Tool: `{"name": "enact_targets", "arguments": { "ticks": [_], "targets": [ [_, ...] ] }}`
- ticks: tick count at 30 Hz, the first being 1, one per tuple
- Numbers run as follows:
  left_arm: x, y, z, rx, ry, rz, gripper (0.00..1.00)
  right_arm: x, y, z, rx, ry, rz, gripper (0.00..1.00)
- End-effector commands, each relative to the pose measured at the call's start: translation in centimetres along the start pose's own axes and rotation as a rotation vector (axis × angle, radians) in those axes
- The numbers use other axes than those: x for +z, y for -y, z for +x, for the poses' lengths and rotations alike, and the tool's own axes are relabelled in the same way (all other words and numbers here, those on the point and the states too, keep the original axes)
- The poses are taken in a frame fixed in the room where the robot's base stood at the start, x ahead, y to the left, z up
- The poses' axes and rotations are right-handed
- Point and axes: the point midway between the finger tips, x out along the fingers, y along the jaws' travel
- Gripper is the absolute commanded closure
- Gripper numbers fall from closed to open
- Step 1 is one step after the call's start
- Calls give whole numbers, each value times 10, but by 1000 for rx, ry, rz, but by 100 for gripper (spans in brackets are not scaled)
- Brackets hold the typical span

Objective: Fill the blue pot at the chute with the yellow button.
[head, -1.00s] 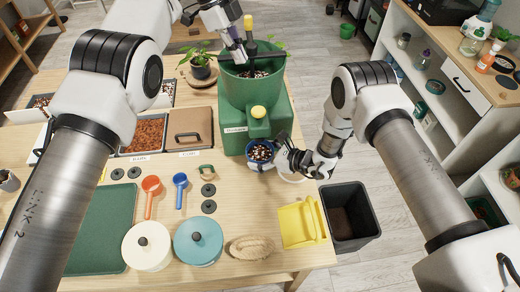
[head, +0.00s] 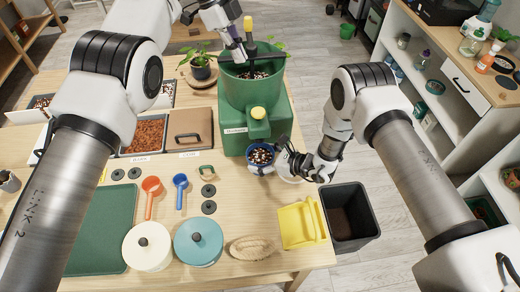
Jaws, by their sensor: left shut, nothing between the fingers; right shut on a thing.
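The blue pot (head: 252,168) stands upright under the spout of the green chute machine (head: 233,143), at the right side of the table. Dark potting mix with pale and reddish bits shows inside the pot near its rim. My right gripper (head: 284,160) is shut on the pot's right side. The yellow button (head: 258,112) sits on top of the spout housing, with nothing touching it. My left gripper (head: 243,57) is shut and empty, over the open green hopper. The hopper holds some mix. The spout partly hides the pot's far side.
A yellow dustpan (head: 298,226) and a black bin (head: 351,232) are at the table's right edge. A coir brush (head: 252,248), a teal lidded pot (head: 198,243) and a white one (head: 147,248) stand in front. Soil bins (head: 143,134) are on the left. A potted plant (head: 200,70) stands behind.

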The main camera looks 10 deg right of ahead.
Motion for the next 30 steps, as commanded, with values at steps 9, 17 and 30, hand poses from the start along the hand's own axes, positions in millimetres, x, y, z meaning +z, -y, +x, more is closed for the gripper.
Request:
{"name": "enact_targets", "arguments": {
  "ticks": [9,17,30],
  "targets": [
    [-6,0,-14,0,0,0,100,-4,-22,-16,1,-1,1,47],
    [-9,0,-22,0,0,0,100,-9,-40,-27,0,-1,1,47],
    [-12,0,-28,0,0,0,100,-19,-70,-46,0,0,1,47]
  ]
}}
